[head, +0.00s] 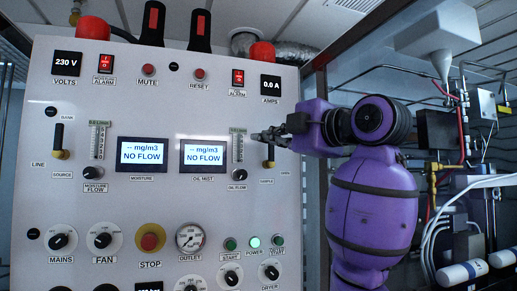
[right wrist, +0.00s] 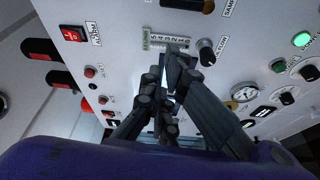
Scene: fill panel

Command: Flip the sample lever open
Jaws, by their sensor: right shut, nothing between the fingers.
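The sample lever (head: 269,153) is on the right side of the panel, with a black handle and a brass base. Its handle points up, and its upper part is hidden behind my right gripper in the head view. In the right wrist view the lever (right wrist: 184,4) is cut by the top edge. My right gripper (head: 257,136) is shut and empty, its fingertips between the oil flow gauge and the lever. In the right wrist view the fingers (right wrist: 172,52) point toward the gauge, below the lever in the picture. I cannot tell whether they touch the panel. My left gripper is not in view.
The oil flow gauge (head: 238,148) and its black knob (head: 239,174) are just left of the lever. A NO FLOW display (head: 204,154) is further left. Pipes and cables (head: 440,215) fill the area right of my arm.

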